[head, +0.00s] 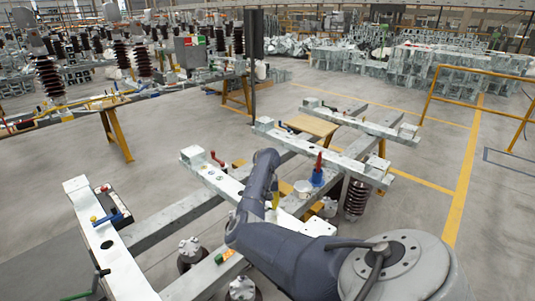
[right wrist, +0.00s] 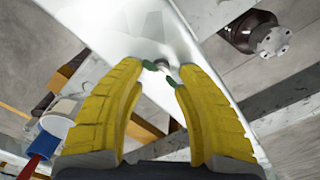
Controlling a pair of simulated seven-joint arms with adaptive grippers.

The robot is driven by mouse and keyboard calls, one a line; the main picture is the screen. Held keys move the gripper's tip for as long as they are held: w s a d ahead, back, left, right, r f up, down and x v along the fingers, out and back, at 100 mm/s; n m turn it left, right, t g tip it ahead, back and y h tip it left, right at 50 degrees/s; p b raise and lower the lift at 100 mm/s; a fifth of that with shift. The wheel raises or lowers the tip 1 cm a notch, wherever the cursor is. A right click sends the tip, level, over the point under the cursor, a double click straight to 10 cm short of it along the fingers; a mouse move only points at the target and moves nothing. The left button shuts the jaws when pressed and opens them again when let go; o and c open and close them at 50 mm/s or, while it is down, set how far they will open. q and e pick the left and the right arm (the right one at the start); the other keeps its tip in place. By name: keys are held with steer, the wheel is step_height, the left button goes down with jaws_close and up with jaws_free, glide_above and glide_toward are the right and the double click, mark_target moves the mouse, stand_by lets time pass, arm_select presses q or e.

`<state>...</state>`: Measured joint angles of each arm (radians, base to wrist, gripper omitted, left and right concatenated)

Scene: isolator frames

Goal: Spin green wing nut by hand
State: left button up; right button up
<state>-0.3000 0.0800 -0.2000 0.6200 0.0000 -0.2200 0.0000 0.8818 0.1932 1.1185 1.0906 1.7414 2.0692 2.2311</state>
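The green wing nut (right wrist: 149,65) sits on a silver bolt on the pale metal beam (right wrist: 158,28) in the right wrist view. One wing is near the left fingertip and the other is near the right one. My right gripper (right wrist: 160,74) has thick yellow ribbed fingers, spread apart on either side of the nut. I cannot tell whether either finger touches it. In the head view only a bit of yellow finger of my right gripper (head: 275,200) shows past my dark arm, which hides the nut. My left gripper is not in view.
A blue item with a red top (head: 318,170) and a white cup (head: 303,189) are right of my gripper. A blue-handled tool (head: 112,217) lies on the left beam (head: 112,252). Open floor lies at the right.

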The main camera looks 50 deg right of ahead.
steer(key=m, duration=0.5)
steer(key=shift+s+d+m, duration=0.1)
steer(key=shift+s+m, duration=0.1)
steer(key=shift+m, duration=0.2)
step_height(320, 180, up, 17)
steer(key=shift+f, duration=0.2)
stand_by(0.4)
